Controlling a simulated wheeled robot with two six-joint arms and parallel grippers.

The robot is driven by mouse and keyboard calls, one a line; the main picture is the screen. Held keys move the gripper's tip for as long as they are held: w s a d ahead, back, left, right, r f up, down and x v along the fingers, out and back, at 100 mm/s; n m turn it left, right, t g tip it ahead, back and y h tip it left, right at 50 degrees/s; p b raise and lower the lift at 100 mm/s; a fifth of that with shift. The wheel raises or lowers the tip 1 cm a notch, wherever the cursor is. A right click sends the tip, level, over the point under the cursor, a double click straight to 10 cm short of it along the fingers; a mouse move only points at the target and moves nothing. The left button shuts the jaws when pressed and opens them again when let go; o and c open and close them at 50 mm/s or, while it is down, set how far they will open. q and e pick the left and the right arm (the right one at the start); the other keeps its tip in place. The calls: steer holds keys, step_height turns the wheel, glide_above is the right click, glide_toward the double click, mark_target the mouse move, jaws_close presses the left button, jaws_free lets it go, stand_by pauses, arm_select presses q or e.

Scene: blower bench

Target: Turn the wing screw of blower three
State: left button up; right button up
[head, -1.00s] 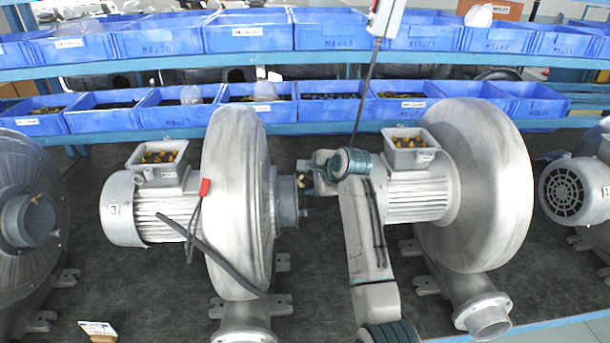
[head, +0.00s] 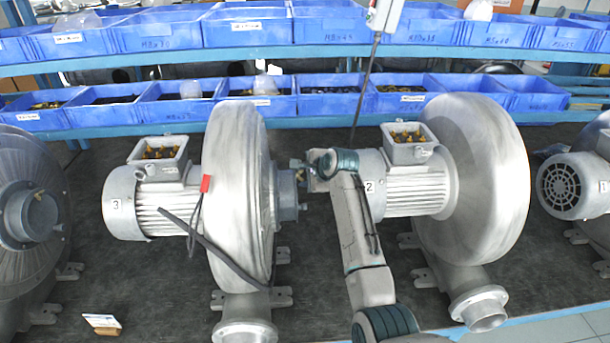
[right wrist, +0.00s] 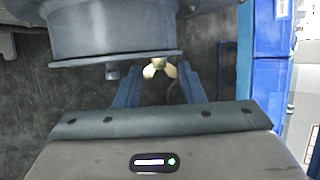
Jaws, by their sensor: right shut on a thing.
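Blower three (head: 235,190), marked with a 3 on its motor (head: 125,200), stands left of the middle in the head view. Its grey inlet flange (head: 287,195) faces right, and the flange also fills the top of the right wrist view (right wrist: 115,30). The pale brass wing screw (right wrist: 160,69) shows at the flange's rim in the right wrist view, between the blue fingers. My right gripper (right wrist: 159,76) is shut on the wing screw. In the head view my right gripper (head: 300,168) is small at the flange's right side. My left gripper is not in view.
Blower two (head: 475,185) stands close to the right of my right arm. A red-tagged dark cable (head: 205,185) hangs on blower three. A small card (head: 101,323) lies on the dark bench at the front left. Blue bins (head: 260,103) line the back.

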steer(key=shift+f, duration=0.1)
steer(key=shift+s+f+t+b, duration=0.15)
steer(key=shift+f+t+b, duration=0.1)
steer(key=shift+t+b, duration=0.55)
steer(key=n+t+b, duration=0.1)
steer(key=t+b, duration=0.1)
steer(key=b, duration=0.1)
steer(key=t+y+b, duration=0.1)
steer(key=t+b, duration=0.1)
steer(key=b, duration=0.1)
steer(key=shift+s+f+n, duration=0.15)
steer(key=shift+f+n, duration=0.25)
steer(key=shift+r+t+b, duration=0.15)
steer(key=shift+t+b, duration=0.25)
steer(key=shift+b, duration=0.4)
steer(key=o, duration=1)
steer(key=shift+s, duration=0.1)
